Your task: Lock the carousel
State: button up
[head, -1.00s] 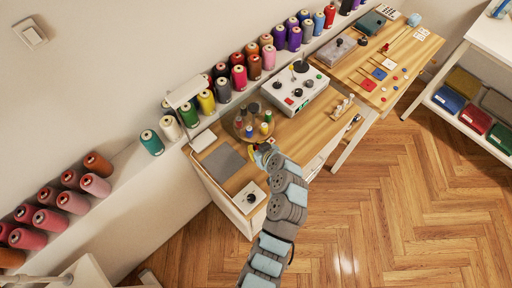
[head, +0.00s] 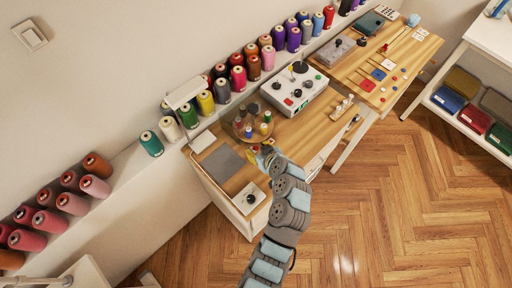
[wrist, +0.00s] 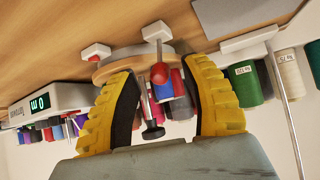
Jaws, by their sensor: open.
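The carousel (head: 240,133) is a round wooden disc bearing several small coloured spools, on the wooden table. In the wrist view its disc edge (wrist: 112,68) lies just past my fingers, beside two white blocks (wrist: 157,31). In the head view my gripper (head: 266,153) is at the carousel's near edge, partly hidden by my arm.
A control box with knobs (head: 299,95) stands behind and right of the carousel. A grey pad (head: 222,163) and a white plate with a black knob (head: 249,198) lie to its left and front. A lamp-like white stand (head: 187,90) is at the back left.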

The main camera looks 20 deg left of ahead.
jog(key=v, duration=1)
dwell(0.5)
